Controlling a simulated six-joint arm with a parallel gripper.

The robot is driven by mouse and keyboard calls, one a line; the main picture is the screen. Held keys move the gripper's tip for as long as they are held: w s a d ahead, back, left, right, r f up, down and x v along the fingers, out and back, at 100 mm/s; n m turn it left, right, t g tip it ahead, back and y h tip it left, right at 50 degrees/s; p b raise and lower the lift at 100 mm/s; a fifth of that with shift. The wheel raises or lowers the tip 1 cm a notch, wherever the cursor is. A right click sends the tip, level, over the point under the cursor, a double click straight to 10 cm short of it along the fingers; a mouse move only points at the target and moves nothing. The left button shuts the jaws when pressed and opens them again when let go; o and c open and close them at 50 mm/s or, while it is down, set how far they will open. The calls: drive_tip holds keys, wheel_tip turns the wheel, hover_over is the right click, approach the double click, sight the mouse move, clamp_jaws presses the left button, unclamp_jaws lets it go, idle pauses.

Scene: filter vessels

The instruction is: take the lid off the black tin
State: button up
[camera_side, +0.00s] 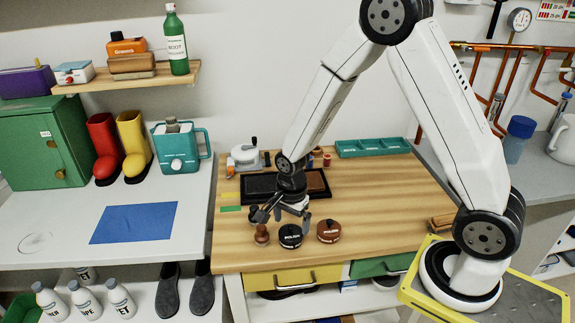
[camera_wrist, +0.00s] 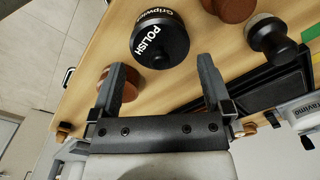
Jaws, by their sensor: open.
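The black tin (camera_side: 290,237) stands upright near the front of the wooden bench, with white "POLISH" lettering. Its round black top (camera_wrist: 160,36) shows in the wrist view just beyond my fingertips; the lid looks seated, though its seam is not clear. My gripper (camera_side: 279,212) hangs just above and behind the tin. In the wrist view my gripper (camera_wrist: 161,66) has its fingers wide apart and nothing between them.
A brown tin (camera_side: 328,232) stands right of the black tin, and a wooden-knobbed piece (camera_side: 262,236) stands left, both close. A dark tray (camera_side: 258,187) lies behind. A teal divided tray (camera_side: 372,147) is at the back. Bare bench (camera_side: 385,210) lies to the right.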

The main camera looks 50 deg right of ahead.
sight(292, 225)
drive_tip(key=shift+f, duration=1.1)
drive_tip(key=c, duration=0.9)
drive_tip(key=shift+r, duration=0.15)
drive_tip(key=shift+r, duration=4.9)
